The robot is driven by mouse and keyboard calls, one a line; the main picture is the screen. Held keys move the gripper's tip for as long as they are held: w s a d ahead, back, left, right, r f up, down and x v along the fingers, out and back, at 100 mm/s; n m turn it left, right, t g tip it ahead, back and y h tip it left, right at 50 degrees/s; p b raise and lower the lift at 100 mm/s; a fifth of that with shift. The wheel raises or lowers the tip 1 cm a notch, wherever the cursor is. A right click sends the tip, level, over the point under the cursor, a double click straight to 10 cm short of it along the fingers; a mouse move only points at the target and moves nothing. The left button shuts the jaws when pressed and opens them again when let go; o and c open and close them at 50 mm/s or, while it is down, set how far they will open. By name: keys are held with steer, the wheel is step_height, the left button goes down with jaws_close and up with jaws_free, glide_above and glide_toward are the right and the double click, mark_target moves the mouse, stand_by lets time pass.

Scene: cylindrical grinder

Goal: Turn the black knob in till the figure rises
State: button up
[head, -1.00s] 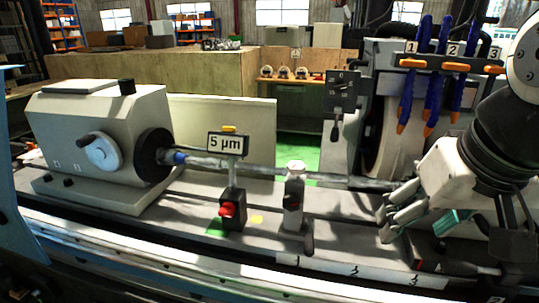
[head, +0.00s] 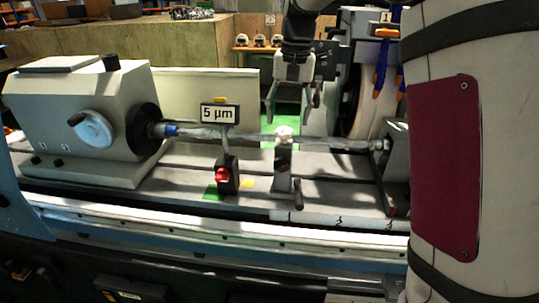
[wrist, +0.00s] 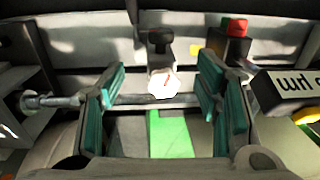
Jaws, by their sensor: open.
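The steady rest (head: 283,178) stands upright under the long shaft (head: 215,133), near the middle of the machine bed. A small black knob (head: 282,166) sits on its front face, and a dark handle hangs low beside it. In the wrist view the rest's pale top (wrist: 163,82) shows between my fingers, with a black knob-like part (wrist: 160,42) beyond it. The sign (head: 220,114) reads 5 µm. My gripper (head: 292,80) points down above the rest, apart from it. Its teal finger pads are spread and empty in the wrist view (wrist: 160,95).
A black block (head: 228,180) with a red knob (head: 222,175) stands left of the rest, below the sign. The workhead (head: 80,120) fills the left. My arm covers the right. The grinding wheel housing (head: 365,75) stands behind. Blue hoses hang at upper right.

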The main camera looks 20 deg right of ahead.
mark_target(283, 157)
steer(key=f+p, duration=0.1)
steer(key=f, duration=0.3)
steer(key=f+p, duration=0.1)
steer(key=f, duration=0.4)
steer(key=a+f, duration=0.1)
steer(key=f, duration=0.4)
steer(key=shift+w+p, duration=0.25)
steer(key=shift+p, duration=0.15)
steer(key=shift+r, duration=0.1)
steer(key=shift+c, duration=0.6)
steer(key=c, duration=1.1)
